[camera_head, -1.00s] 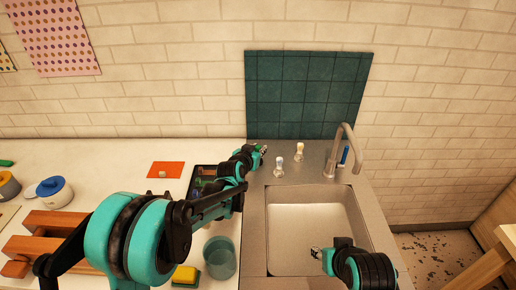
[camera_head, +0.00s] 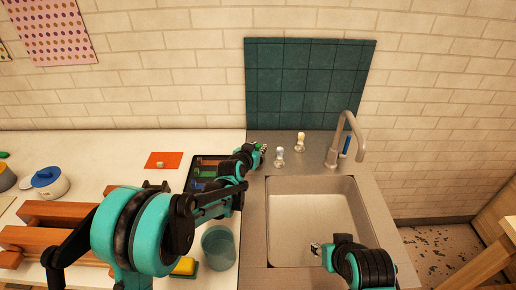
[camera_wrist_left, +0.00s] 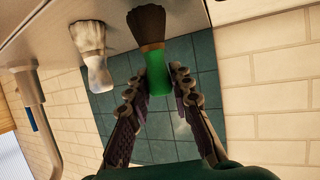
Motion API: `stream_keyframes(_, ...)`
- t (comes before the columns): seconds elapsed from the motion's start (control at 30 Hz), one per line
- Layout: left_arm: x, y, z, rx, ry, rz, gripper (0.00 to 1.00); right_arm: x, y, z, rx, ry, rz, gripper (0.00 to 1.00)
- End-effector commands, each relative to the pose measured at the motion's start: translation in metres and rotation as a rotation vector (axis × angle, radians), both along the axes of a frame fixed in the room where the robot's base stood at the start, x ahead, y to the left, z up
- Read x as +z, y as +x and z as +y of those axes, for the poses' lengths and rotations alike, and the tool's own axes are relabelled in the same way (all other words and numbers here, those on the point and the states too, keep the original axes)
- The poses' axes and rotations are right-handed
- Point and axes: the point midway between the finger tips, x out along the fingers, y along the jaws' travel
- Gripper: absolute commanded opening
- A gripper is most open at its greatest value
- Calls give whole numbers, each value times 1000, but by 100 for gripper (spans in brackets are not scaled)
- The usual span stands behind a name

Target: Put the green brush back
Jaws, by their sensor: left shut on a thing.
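The green brush (camera_wrist_left: 158,75) has a green handle and dark brown bristles; in the left wrist view it sits between the fingers of my left gripper (camera_wrist_left: 158,95), which is shut on its handle. The bristles point towards the counter; whether they touch it I cannot tell. In the head view my left gripper (camera_head: 262,149) is at the back left of the sink counter, and the brush is hardly distinguishable there. My right gripper (camera_head: 317,248) is over the sink's front part, too small to tell its jaws.
A pale brush (camera_head: 279,157) and another brush (camera_head: 300,142) stand on the sink counter (camera_head: 256,220), right of my left gripper. The tap (camera_head: 345,128) rises behind the sink basin (camera_head: 312,215). A dark tray (camera_head: 197,184), a glass (camera_head: 219,250) and a yellow sponge (camera_head: 184,266) are left.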

Motion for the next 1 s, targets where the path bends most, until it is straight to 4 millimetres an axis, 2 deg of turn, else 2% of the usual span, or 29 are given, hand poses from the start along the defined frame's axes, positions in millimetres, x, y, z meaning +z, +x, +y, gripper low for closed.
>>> stream_keyframes(1.0, -11, 0, 0, 0, 0, 0, 0, -9, 0, 0, 0, 0, 0, 40)
